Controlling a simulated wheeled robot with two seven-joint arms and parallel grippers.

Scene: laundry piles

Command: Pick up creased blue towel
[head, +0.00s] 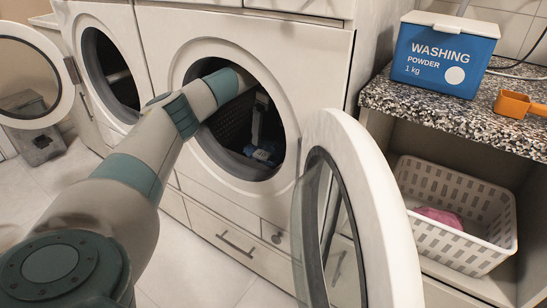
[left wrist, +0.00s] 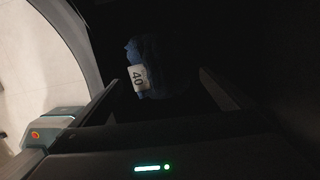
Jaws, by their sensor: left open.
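The creased blue towel (head: 266,152) lies at the bottom of the middle washing machine's drum, small and dim in the head view. In the left wrist view it is a dark blue bundle (left wrist: 160,55) with a white tag reading "40". My left arm reaches through the round door opening, and my left gripper (head: 259,127) is inside the drum above the towel. In the left wrist view the gripper's fingers (left wrist: 160,82) are spread, with the towel ahead between them. I cannot tell how far apart they are in depth. My right gripper is out of view.
The open machine door (head: 375,200) swings out to the right of the opening. The door ring (head: 215,150) surrounds my arm. A white basket (head: 450,238) with a pink cloth (head: 440,217) sits under the counter. A washing powder box (head: 443,55) and orange scoop (head: 513,103) stand on top.

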